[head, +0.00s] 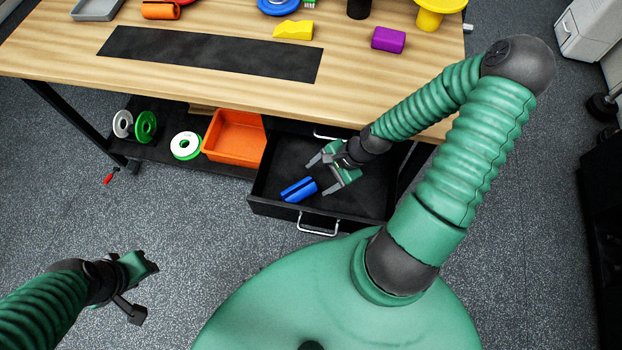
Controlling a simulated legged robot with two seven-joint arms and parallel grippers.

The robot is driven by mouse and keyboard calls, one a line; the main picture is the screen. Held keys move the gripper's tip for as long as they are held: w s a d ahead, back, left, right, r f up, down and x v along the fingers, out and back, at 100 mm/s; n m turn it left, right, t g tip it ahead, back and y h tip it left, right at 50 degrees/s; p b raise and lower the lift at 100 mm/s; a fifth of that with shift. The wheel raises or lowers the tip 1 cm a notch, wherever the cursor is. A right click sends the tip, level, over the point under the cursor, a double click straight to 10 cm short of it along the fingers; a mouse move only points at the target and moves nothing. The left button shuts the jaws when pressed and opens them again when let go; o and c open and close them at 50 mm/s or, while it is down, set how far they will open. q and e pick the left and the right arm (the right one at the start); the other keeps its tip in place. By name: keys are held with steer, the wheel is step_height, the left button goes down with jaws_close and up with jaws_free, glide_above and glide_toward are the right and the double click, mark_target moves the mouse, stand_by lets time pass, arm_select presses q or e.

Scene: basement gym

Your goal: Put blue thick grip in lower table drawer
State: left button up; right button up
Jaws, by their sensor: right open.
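The blue thick grip (299,190) lies in the open lower table drawer (275,208), near its front left part. The drawer is black with a metal handle (318,229) and is pulled out from under the table. My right gripper (324,174) is open, over the inside of the drawer, just right of and behind the blue grip. Its fingers look apart from the grip. My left gripper (143,293) is low at the left, over the floor and away from the table; its fingers are spread.
The wooden table top (210,75) holds a black mat (205,52), a purple block (388,39), a yellow piece (293,29) and an orange grip (160,9). An orange bin (234,138) and several weight discs stand on the lower shelf left of the drawer.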

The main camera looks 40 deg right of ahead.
steer(key=a+r+n+h, duration=0.2)
steer(key=a+r+n, duration=0.2)
steer(key=r+n, duration=0.3)
steer(key=a+r+n+g+h, duration=0.1)
steer(key=a+r+n, duration=0.3)
steer(key=r+n, duration=0.4)
steer(key=n+h, duration=0.1)
steer(key=n, duration=0.2)
steer(key=shift+a, duration=0.25)
steer(key=shift+a+r, duration=0.1)
steer(key=shift+a, duration=0.25)
